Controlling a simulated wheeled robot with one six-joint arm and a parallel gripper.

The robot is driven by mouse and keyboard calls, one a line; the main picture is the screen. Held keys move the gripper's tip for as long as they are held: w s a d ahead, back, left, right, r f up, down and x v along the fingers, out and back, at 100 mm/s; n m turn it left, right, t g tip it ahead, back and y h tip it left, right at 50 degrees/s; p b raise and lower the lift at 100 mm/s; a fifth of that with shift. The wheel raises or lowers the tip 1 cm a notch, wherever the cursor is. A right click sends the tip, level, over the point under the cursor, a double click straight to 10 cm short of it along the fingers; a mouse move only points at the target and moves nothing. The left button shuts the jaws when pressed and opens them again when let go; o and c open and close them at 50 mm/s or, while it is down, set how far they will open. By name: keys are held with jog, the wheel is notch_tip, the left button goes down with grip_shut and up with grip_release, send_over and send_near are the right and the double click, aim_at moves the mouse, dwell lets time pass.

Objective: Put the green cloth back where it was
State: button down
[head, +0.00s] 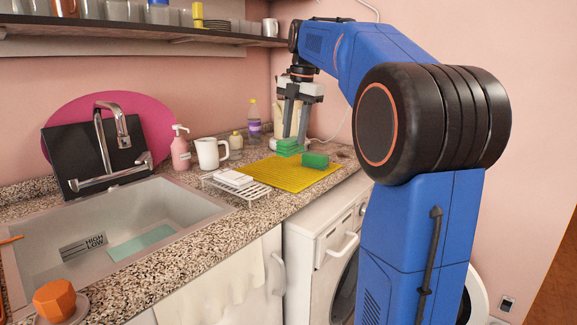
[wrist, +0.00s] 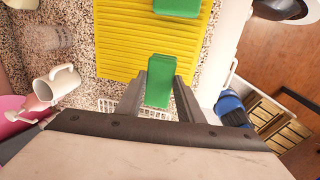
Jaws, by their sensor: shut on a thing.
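A green folded block, which looks like the green cloth (head: 287,148), is between the fingers of my gripper (head: 293,138). The cloth also shows in the wrist view (wrist: 158,78), pointing out past the fingertips. My gripper points down and is shut on it, over the back part of the yellow ribbed mat (head: 270,174). Whether the cloth touches the mat or hangs just above it, I cannot tell. A second green block (head: 316,160), like a sponge, lies on the mat to the right; it shows at the top of the wrist view (wrist: 178,6).
A white wire rack (head: 226,191) lies left of the mat. A white mug (head: 211,153), a pink pump bottle (head: 181,152) and a purple-labelled bottle (head: 253,120) stand behind. The sink (head: 190,205) is at left, and a shelf (head: 140,35) runs above. The front part of the mat is clear.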

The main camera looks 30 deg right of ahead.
notch_tip(320, 180, down, 8)
jog(key=shift+s+f, duration=0.1)
jog(key=c, duration=1.2)
grip_release()
jog(key=shift+r, duration=0.2)
notch_tip(320, 180, up, 12)
jog(key=s, duration=0.1)
jog(key=shift+s+d+f, duration=0.15)
jog(key=shift+s+d, duration=0.15)
jog(key=shift+s, duration=0.1)
